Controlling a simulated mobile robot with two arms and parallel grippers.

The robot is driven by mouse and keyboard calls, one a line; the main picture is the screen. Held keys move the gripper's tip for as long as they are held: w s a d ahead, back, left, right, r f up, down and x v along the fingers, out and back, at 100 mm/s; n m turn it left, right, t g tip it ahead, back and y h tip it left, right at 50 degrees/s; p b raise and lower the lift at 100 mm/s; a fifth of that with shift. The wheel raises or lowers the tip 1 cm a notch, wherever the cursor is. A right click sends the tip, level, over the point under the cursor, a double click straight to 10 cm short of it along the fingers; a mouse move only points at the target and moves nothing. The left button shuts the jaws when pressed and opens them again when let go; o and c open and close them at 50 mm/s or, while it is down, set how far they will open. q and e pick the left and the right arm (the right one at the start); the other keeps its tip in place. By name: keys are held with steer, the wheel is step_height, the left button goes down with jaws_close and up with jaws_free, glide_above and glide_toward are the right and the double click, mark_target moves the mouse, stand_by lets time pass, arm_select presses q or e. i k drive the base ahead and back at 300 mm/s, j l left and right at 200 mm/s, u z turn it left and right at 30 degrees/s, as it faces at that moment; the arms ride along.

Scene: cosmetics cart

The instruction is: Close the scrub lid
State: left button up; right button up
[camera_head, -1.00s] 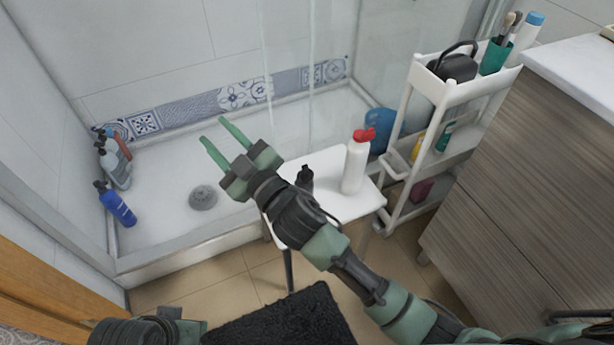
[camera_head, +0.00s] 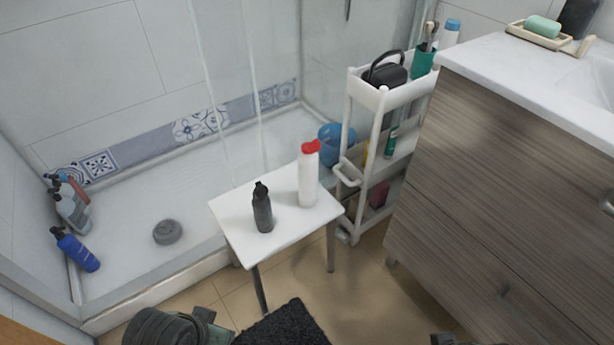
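A white bottle with a red lid (camera_head: 310,147), which I take to be the scrub, stands upright on a small white table. Its white body (camera_head: 308,180) is in full view. The red lid sits flat on top and looks shut, with no flap sticking up. Part of my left arm (camera_head: 165,328) shows at the bottom left, but its gripper fingers are not in view. Only a small dark piece of my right arm (camera_head: 443,340) shows at the bottom edge, and its gripper is out of view. Nothing touches the bottle.
A dark bottle (camera_head: 262,210) stands left of the white bottle on the white table (camera_head: 285,235). A white cart (camera_head: 352,130) stands behind right, beside a wooden cabinet (camera_head: 480,190). Several bottles stand in the shower tray at left. A dark mat (camera_head: 295,325) lies in front.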

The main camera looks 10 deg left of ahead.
mark_target(260, 191)
steer(key=i+j+z, duration=0.15)
steer(key=j+z, duration=0.8)
steer(key=i+j, duration=0.05)
steer(key=j, duration=0.05)
